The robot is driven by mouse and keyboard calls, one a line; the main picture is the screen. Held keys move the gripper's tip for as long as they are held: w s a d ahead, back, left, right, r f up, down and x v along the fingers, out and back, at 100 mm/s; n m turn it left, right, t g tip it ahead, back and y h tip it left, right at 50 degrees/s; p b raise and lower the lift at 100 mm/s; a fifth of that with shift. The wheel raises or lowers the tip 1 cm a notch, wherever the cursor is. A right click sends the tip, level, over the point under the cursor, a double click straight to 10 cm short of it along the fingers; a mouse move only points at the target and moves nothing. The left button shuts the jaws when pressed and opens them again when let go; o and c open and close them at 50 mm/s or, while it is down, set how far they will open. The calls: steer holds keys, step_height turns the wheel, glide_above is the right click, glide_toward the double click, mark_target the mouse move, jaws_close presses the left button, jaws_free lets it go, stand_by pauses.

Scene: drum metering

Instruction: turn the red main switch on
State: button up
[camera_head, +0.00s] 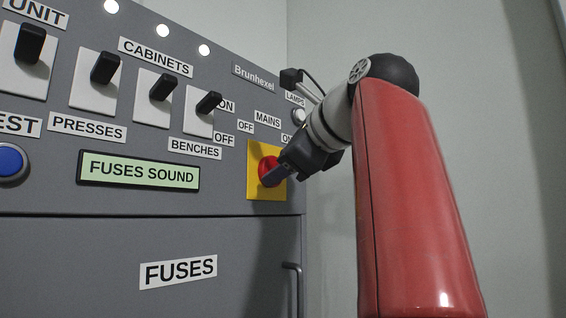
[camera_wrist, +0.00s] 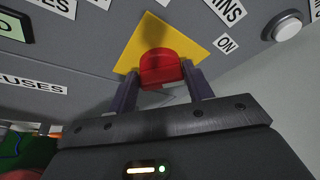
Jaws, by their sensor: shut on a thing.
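The red main switch (camera_head: 267,171) is a rotary knob on a yellow plate (camera_head: 252,190), below the MAINS label at the right of the grey panel. "OFF" and "ON" labels stand above the plate, left and right. My gripper (camera_head: 272,175) is at the knob, coming from the right. In the wrist view the red knob (camera_wrist: 161,68) sits between the two fingers of my gripper (camera_wrist: 161,82), which are closed on its sides. The fingers and wrist hide part of the knob and plate in the head view. I cannot tell which label the knob points to.
Black breaker levers (camera_head: 105,67) line the panel's upper left. A green display (camera_head: 139,171) reads "FUSES SOUND". A blue button (camera_head: 11,162) is at the far left. A door handle (camera_head: 294,290) sticks out below the switch. A white lamp button (camera_wrist: 288,26) is right of the switch.

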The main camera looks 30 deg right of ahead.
steer(key=shift+f+m, duration=0.1)
steer(key=shift+m, duration=0.2)
stand_by(0.6)
steer(key=o, duration=1)
